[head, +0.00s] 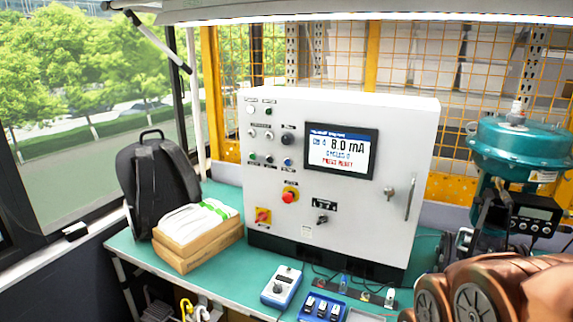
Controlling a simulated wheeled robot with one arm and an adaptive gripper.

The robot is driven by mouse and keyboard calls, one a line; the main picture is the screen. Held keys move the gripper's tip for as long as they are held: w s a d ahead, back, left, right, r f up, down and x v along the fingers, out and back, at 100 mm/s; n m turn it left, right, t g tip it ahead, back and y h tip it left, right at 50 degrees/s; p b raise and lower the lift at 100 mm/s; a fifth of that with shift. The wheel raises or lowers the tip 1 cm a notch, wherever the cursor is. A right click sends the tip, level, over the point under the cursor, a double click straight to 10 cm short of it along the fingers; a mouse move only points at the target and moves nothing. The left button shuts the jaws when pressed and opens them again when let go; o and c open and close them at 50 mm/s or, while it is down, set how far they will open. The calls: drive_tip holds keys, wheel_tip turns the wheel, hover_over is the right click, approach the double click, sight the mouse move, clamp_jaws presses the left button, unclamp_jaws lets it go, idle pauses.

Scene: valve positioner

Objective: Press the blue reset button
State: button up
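A blue round button (287,161) is on the front of the white control cabinet (370,220), at the right end of the lower row of small buttons. The cabinet stands upright on the green bench. Its screen (341,152) shows "8.0 mA", a cycles line that seems to read 0, and red text that seems to read "PRESS RESET". My gripper is not in view. A copper-coloured part at the lower right seems to be my arm, well apart from the button. Nothing covers the button.
A red emergency stop (289,195) and a red-yellow switch (263,216) sit below the button. The cabinet handle (410,199) sticks out at right. A teal valve actuator (519,147) stands right. Boxes (200,250) and a blue meter (282,286) lie on the bench.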

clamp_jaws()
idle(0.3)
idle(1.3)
